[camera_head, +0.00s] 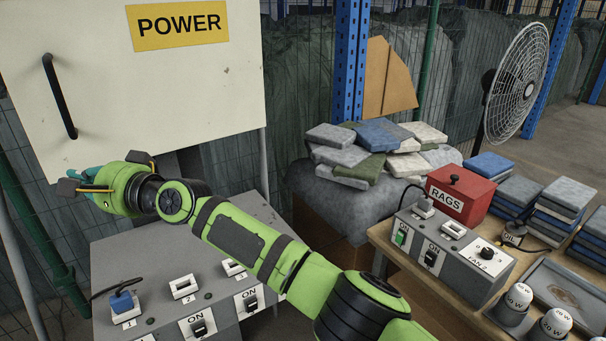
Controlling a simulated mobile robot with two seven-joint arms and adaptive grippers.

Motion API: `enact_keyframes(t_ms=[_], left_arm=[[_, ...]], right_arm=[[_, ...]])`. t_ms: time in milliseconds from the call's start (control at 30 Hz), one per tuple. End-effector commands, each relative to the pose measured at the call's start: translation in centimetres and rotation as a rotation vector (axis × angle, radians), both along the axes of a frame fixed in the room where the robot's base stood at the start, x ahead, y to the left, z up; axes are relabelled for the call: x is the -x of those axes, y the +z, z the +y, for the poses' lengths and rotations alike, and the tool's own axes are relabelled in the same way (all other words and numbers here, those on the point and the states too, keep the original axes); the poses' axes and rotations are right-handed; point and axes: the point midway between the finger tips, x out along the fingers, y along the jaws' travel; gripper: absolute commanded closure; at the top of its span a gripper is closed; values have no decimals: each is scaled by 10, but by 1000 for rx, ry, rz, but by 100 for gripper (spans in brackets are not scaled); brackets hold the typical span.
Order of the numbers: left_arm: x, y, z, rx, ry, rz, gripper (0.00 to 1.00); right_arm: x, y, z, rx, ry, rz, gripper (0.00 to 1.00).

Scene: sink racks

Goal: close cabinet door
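The white cabinet door (160,90) fills the upper left of the head view. It carries a yellow POWER label (178,25) and a black bar handle (59,97) near its left edge. I see its front face, and I cannot tell whether it stands fully shut. My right arm reaches from the lower right to my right gripper (104,173), just below the door's lower edge. My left gripper does not show.
A grey switch box (130,258) lies below my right arm. At right, a wooden table (385,237) holds a second switch box (455,248), a red RAGS box (460,193) and folded cloths (490,165). A cloth pile (378,150) and a fan (518,82) stand behind.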

Motion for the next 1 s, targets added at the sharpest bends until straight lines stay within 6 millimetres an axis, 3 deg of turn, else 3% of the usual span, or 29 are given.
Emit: enact_keyframes(t_ms=[1000], left_arm=[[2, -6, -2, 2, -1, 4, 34]], right_arm=[[-5, 0, 8, 1, -20, 0, 100]])
